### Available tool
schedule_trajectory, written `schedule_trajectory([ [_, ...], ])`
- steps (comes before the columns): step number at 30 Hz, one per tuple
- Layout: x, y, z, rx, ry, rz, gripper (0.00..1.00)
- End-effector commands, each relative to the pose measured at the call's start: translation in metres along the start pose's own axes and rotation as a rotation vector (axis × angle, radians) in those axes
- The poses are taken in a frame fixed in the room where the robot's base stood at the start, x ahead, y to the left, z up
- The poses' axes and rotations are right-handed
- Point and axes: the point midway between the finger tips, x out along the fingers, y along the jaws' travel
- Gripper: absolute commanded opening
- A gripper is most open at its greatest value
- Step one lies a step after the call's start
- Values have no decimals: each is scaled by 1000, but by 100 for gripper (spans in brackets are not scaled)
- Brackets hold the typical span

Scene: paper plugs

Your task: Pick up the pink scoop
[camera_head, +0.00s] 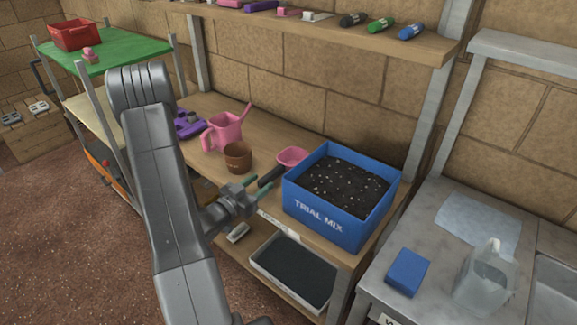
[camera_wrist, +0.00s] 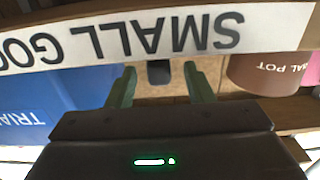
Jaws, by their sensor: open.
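The pink scoop (camera_head: 291,157) lies on the wooden bench between the brown pot and the blue box. Its pink bowl is toward the back and its dark handle points to the front, toward my gripper (camera_head: 258,186). My gripper is open at the bench's front edge, close to the handle. In the wrist view the dark handle end (camera_wrist: 158,73) shows between the two green fingertips, with space on both sides. My gripper (camera_wrist: 160,82) holds nothing. The pink bowl is not clearly visible in the wrist view.
The blue TRIAL MIX box (camera_head: 325,212) of dark soil stands close on the right. A brown pot (camera_head: 238,157) and a pink watering can (camera_head: 224,131) stand on the left. A white label strip (camera_wrist: 120,38) runs along the bench edge. A shelf (camera_head: 320,30) hangs above.

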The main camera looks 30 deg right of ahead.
Motion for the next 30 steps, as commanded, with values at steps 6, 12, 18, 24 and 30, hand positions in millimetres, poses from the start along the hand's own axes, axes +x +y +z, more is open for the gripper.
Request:
schedule_trajectory([
  [6,31,2,-3,1,0,4,47],
  [12,49,1,-1,1,-1,1,47],
  [18,50,1,0,1,-1,0,47],
  [24,49,1,-1,1,-1,0,12],
  [30,49,1,-1,1,0,0,0],
])
